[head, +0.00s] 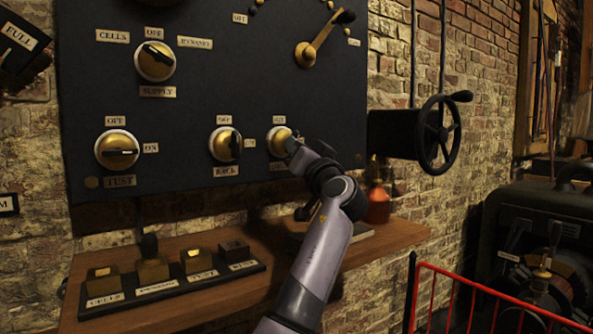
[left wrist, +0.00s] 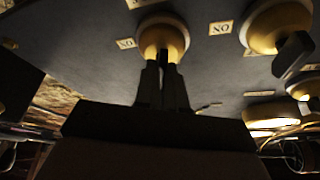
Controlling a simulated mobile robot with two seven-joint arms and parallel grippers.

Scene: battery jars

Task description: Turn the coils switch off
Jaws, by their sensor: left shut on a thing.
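The switch I take for the coils switch is the brass knob (head: 279,140) at the right end of the lower row on the dark panel. A small label is above it; the label below is mostly hidden by my arm. My left gripper (head: 291,148) is at this knob, reaching it from the lower right. In the left wrist view the two dark fingers of the gripper (left wrist: 163,75) are shut on the handle of the brass knob (left wrist: 163,35). The fingers hide most of the handle, so its direction is unclear. My right gripper is not in view.
The rack switch (head: 225,144) is close on the left, and the test switch (head: 118,150) is farther left. The supply switch (head: 155,61) is above. A wooden shelf (head: 190,315) below carries a block of keys. A black handwheel (head: 438,135) stands out at right.

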